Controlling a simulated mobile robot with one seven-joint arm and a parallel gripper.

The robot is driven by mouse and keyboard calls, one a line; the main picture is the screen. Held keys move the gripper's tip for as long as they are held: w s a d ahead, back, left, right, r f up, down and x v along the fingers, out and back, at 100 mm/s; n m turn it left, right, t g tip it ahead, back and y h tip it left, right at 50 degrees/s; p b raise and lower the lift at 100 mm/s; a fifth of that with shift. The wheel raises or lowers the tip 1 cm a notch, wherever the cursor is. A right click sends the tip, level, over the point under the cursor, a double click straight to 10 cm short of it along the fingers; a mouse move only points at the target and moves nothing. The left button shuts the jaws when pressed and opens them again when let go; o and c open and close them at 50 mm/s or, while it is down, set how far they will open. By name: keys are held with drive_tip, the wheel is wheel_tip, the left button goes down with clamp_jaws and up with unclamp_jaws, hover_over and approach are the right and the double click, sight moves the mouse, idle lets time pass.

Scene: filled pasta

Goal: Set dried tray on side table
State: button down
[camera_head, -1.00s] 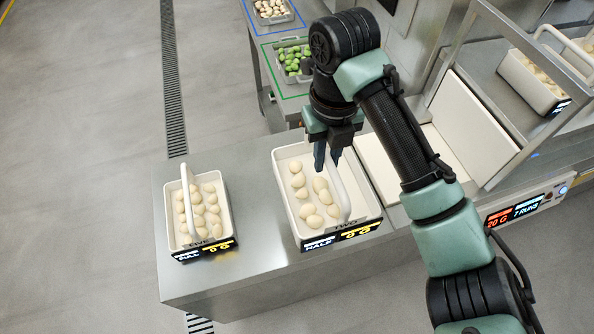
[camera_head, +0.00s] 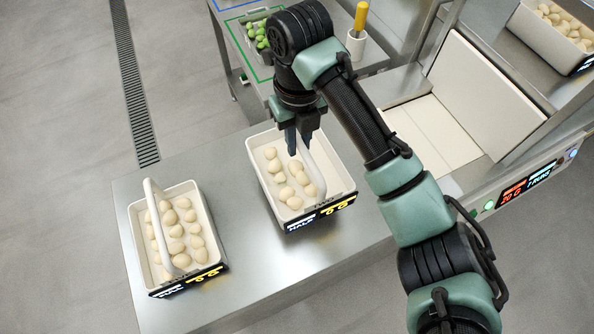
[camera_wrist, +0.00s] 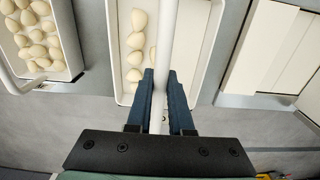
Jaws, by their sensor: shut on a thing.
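A white tray marked TWO (camera_head: 340,163) holds several pale pasta pieces and has a black front panel with lit signs. Its upright handle (camera_head: 312,168) runs across the middle. My gripper (camera_head: 297,148) is over this tray, shut on the handle. In the wrist view, both dark fingers (camera_wrist: 160,78) close around the white handle bar (camera_wrist: 163,50). The tray appears level; I cannot tell whether its base touches the steel counter (camera_head: 240,262). A second white tray (camera_head: 133,225) with pasta stands on the counter to the left, handle up. I cannot tell which surface is the side table.
A back table with a green-outlined area holds a tray of green pieces (camera_head: 258,38). A yellow-handled tool (camera_head: 361,17) stands in a white holder. White panels (camera_head: 440,130) and a machine with a lit display (camera_head: 525,183) are on the right. Bare counter lies between the trays.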

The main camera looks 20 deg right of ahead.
drive_tip(key=p, duration=0.1)
hover_over(298, 177)
drive_tip(key=shift+f, duration=3.45)
drive_tip(key=shift+f, duration=0.2)
drive_tip(key=c, duration=0.8)
unclamp_jaws()
drive_tip(key=shift+s, duration=0.1)
drive_tip(key=shift+r, duration=0.15)
wheel_tip(298, 177, up, 12)
drive_tip(key=shift+r+b, duration=0.1)
drive_tip(key=shift+b, duration=0.4)
